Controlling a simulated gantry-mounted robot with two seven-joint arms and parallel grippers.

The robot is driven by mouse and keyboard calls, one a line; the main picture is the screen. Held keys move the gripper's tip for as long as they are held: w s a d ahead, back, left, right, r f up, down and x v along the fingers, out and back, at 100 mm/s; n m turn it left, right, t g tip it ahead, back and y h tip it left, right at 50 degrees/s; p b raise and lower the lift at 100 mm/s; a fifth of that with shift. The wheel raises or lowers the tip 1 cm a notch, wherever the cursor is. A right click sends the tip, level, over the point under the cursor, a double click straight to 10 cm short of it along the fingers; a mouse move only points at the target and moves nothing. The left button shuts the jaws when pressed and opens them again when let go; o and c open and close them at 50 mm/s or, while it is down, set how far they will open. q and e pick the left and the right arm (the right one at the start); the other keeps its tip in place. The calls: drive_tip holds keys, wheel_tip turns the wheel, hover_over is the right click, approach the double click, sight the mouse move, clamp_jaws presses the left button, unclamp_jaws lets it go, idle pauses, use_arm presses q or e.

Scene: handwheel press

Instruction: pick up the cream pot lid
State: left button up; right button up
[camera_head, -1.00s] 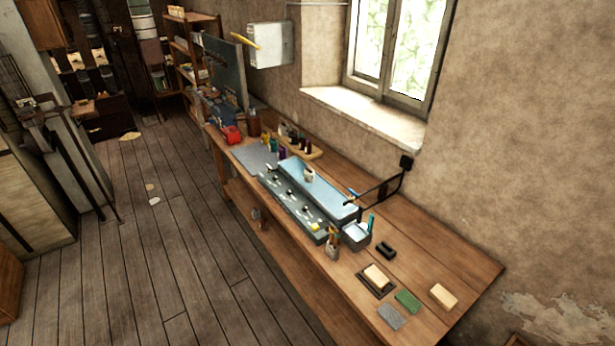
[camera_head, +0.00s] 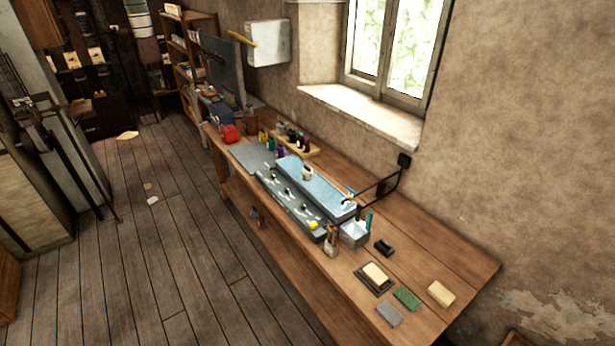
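A small cream-coloured piece (camera_head: 306,173) stands on the pale blue top of a long tray (camera_head: 325,196) on the wooden bench. It is too small to tell whether it is the cream pot lid or a pot with its lid on. No other thing in the view can be made out clearly as a pot lid. Neither of my grippers shows in the head view.
The long workbench (camera_head: 445,262) runs along the wall under a window. A dark panel with knobs (camera_head: 290,205), a small open box (camera_head: 354,234), a brush holder (camera_head: 331,246), cream blocks (camera_head: 441,293) and a green pad (camera_head: 406,298) lie on it.

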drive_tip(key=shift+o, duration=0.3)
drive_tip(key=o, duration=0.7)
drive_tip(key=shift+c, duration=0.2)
